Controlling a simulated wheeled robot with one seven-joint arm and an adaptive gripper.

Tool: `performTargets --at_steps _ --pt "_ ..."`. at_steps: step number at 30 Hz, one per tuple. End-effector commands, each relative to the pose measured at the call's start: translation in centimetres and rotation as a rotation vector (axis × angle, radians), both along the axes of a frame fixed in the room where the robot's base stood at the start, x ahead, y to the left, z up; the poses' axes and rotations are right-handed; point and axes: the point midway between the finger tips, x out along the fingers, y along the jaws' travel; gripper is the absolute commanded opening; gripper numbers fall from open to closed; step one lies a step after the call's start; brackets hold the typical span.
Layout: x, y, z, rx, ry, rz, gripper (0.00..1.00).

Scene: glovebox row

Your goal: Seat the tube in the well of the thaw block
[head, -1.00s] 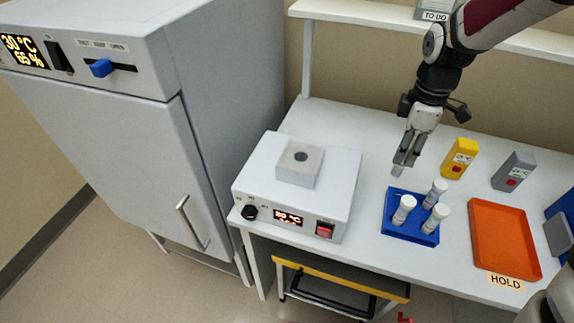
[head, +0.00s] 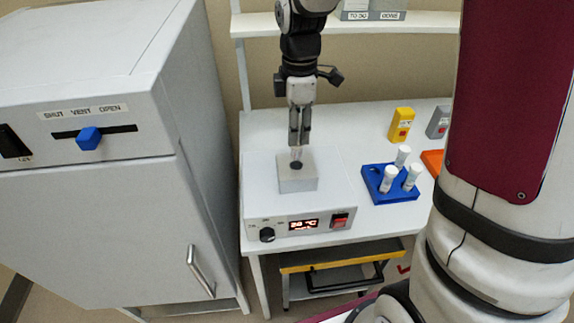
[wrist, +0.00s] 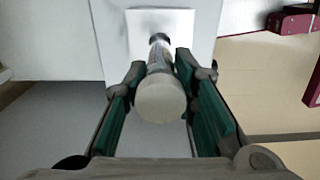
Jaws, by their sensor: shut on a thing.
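My gripper (head: 299,142) is shut on a tube (head: 297,153) over the thaw block (head: 297,183). In the wrist view the tube (wrist: 160,92) has a pale round cap and stands between the two green-lined fingers (wrist: 163,108), its lower end pointing toward the block (wrist: 187,40). The block is a light square piece with one dark round well (head: 296,165), on top of a white heater unit. The tube's lower end appears right at or just above the well; I cannot tell whether it has entered.
The heater unit (head: 256,221) has a display, a black knob and a red switch. A blue rack (head: 389,197) with several white-capped tubes stands to its right. Yellow (head: 401,124) and grey (head: 438,122) devices stand behind. A large cabinet (head: 95,220) stands left.

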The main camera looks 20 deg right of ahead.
Motion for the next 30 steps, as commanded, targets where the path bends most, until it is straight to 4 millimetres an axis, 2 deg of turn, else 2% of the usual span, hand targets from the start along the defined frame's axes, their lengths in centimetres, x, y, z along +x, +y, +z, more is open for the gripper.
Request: performTargets --at_steps 3,16,30 --pt "-0.2 0.1 -2.2 0.0 0.005 0.001 0.0" --pt "-0.2 0.0 -7.1 0.001 0.004 0.001 0.0" --pt "0.0 0.0 -8.0 0.0 0.001 0.0 0.0"
